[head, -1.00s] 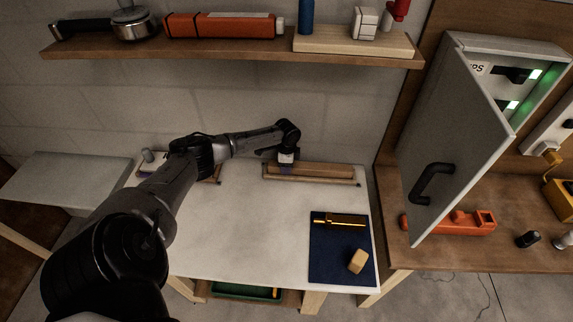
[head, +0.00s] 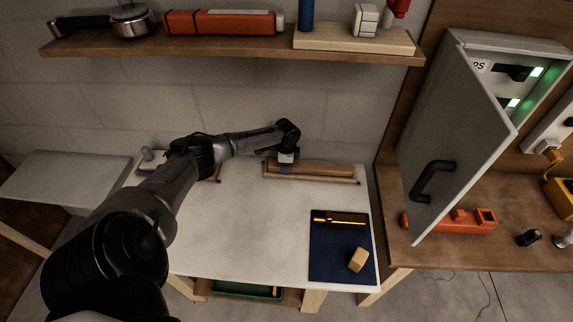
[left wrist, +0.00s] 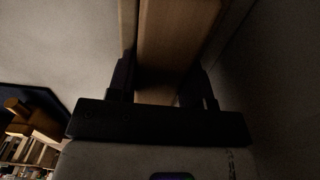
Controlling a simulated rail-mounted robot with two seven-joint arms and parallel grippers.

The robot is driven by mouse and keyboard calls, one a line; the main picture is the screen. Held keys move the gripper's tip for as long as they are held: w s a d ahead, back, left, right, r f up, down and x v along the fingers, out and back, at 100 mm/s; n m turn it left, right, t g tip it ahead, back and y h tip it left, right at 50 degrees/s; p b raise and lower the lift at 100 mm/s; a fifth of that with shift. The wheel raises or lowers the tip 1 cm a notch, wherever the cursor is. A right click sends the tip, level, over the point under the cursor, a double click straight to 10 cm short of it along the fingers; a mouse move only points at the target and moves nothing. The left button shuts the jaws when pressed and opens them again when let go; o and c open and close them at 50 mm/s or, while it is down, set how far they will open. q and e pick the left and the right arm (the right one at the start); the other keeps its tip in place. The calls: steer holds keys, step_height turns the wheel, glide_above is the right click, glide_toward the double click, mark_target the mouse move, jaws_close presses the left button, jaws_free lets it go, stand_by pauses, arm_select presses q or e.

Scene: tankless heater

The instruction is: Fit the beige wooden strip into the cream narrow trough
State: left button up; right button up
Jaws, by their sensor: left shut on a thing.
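The beige wooden strip (head: 325,168) lies lengthwise along the back of the white table, near the wall. It also shows in the left wrist view (left wrist: 172,45), between the two fingers. My left gripper (head: 286,169) points down at the strip's left end and is shut on it. A narrow pale trough (head: 325,180) runs along the strip's front side; in the wrist view its pale edge (left wrist: 127,30) runs beside the strip. I cannot tell how deep the strip sits in it. My right gripper is not in view.
A blue mat (head: 328,262) with a brass-coloured tool (head: 340,219) and a tan block (head: 358,260) lies at the table's front right. The middle of the white table (head: 240,230) is clear. A shelf (head: 230,53) is above; an open cabinet door (head: 450,130) stands right.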

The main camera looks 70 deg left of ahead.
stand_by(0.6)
arm_select(q)
steer(key=o, duration=1.2)
step_height(320, 180, up, 14)
steer(key=p, duration=0.2)
steer(key=shift+p, duration=0.35)
